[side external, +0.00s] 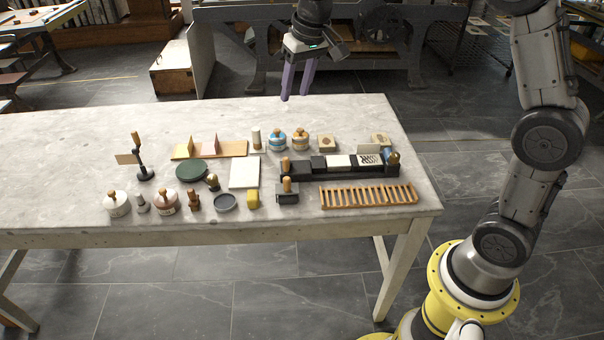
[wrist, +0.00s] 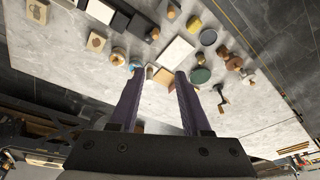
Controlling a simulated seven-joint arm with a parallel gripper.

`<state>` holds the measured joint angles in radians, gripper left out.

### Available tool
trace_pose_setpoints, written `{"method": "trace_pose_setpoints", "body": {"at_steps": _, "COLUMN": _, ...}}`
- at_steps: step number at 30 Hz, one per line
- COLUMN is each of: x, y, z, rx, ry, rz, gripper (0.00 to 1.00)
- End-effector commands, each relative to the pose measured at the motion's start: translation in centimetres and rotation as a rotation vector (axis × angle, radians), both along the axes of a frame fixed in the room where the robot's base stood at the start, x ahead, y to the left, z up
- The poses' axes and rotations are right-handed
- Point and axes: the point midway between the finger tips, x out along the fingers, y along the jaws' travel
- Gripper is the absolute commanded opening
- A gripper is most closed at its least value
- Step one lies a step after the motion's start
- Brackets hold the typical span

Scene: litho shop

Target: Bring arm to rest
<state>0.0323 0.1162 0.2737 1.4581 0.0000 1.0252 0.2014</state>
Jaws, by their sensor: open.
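My gripper (side external: 296,97) hangs in the air above the back edge of the stone-topped table (side external: 60,150), with its two purple fingers pointing down. The wrist view shows the gripper (wrist: 157,80) with its fingers apart and nothing between them. It touches nothing that I can see. My arm comes in from the right side of the table; part of it is out of the picture at the top.
On the table are a dark press bed (side external: 325,172), a wooden rack (side external: 368,196), a white slab (side external: 244,174), a green disc (side external: 192,171), a wooden stand (side external: 210,150) and several lidded jars and stamps. The table's left part is bare. Dark machinery stands behind.

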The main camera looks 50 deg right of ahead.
Motion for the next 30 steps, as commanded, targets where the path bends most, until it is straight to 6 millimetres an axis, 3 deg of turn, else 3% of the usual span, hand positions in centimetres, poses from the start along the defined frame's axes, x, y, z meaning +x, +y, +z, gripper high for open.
{"method": "trace_pose_setpoints", "body": {"at_steps": 1, "x": -2.0, "y": 0.2, "z": 2.1, "rx": -0.002, "ry": -0.036, "rz": 0.008, "gripper": 0.47}}
{"method": "trace_pose_setpoints", "body": {"at_steps": 3, "x": -4.8, "y": 0.5, "z": 4.2, "rx": -0.006, "ry": -0.076, "rz": 0.022, "gripper": 0.47}}
{"method": "trace_pose_setpoints", "body": {"at_steps": 9, "x": -13.4, "y": 1.0, "z": 7.5, "rx": -0.022, "ry": -0.179, "rz": 0.065, "gripper": 0.47}}
{"method": "trace_pose_setpoints", "body": {"at_steps": 14, "x": -20.7, "y": 1.3, "z": 7.1, "rx": -0.038, "ry": -0.246, "rz": 0.107, "gripper": 0.47}}
{"method": "trace_pose_setpoints", "body": {"at_steps": 18, "x": -26.1, "y": 1.5, "z": 4.5, "rx": -0.054, "ry": -0.276, "rz": 0.146, "gripper": 0.47}}
{"method": "trace_pose_setpoints", "body": {"at_steps": 21, "x": -28.5, "y": 1.5, "z": 2.2, "rx": -0.063, "ry": -0.268, "rz": 0.172, "gripper": 0.47}}
{"method": "trace_pose_setpoints", "body": {"at_steps": 25, "x": -29.9, "y": 1.5, "z": -0.2, "rx": -0.070, "ry": -0.229, "rz": 0.195, "gripper": 0.47}}
{"method": "trace_pose_setpoints", "body": {"at_steps": 30, "x": -30.0, "y": 1.5, "z": -0.8, "rx": -0.079, "ry": -0.222, "rz": 0.221, "gripper": 0.47}}
